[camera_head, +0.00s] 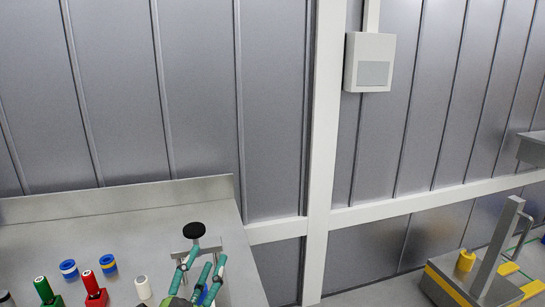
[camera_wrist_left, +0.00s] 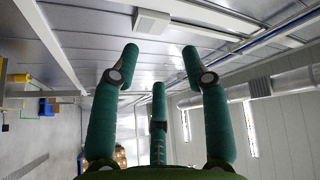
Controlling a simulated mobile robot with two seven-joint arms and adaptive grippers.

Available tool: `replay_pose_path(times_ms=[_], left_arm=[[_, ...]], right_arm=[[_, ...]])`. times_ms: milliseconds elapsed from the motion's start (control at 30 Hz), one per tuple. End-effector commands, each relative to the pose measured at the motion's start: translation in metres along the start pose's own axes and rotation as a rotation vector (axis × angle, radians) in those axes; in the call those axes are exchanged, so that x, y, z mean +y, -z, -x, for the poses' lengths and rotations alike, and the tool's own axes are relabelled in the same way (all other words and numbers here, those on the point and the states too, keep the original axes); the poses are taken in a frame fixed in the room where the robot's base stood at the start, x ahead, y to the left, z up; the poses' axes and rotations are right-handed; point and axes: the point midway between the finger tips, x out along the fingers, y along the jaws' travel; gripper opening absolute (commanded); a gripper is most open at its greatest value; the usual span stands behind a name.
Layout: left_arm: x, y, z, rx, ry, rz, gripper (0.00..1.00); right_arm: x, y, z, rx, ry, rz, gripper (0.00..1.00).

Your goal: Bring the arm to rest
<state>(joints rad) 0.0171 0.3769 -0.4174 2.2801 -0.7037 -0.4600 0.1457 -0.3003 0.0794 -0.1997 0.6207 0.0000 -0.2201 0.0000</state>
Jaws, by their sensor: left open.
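My left gripper (camera_head: 206,268) shows at the bottom of the head view, with teal fingers pointing up over the right part of the metal table (camera_head: 150,215). In the left wrist view the same gripper (camera_wrist_left: 160,62) has its three fingers spread apart, with nothing between them. Beyond the fingers that view shows the ceiling and walls, so the hand points away from the tabletop. A small blue thing (camera_head: 203,298) shows behind the fingers in the head view, mostly hidden. My right gripper is in neither view.
A grey-and-yellow cart (camera_head: 470,280) is at right.

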Motion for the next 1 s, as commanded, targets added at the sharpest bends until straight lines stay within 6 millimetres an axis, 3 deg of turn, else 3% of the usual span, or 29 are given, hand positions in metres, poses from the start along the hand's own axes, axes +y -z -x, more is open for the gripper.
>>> replay_pose_path(times_ms=[33,100,200,300,500,767,1000], left_arm=[[0.009,-0.035,0.017,-0.158,-0.017,0.087,0.46],[0.023,-0.079,0.044,-0.37,-0.051,0.185,0.46],[0.051,-0.128,0.095,-0.65,-0.121,0.307,0.46],[0.078,-0.158,0.15,-0.886,-0.204,0.402,0.46],[0.117,-0.176,0.241,-1.207,-0.357,0.523,0.46],[0.146,-0.164,0.334,-1.499,-0.545,0.63,0.46],[0.193,-0.211,0.34,-1.521,-0.561,0.62,0.46]], right_arm=[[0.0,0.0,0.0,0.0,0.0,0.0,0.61],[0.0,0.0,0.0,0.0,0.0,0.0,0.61],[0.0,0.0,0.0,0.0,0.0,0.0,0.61],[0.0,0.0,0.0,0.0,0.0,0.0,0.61],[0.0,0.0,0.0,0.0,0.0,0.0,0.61],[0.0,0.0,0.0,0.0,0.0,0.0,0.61],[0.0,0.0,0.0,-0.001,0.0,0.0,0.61]])
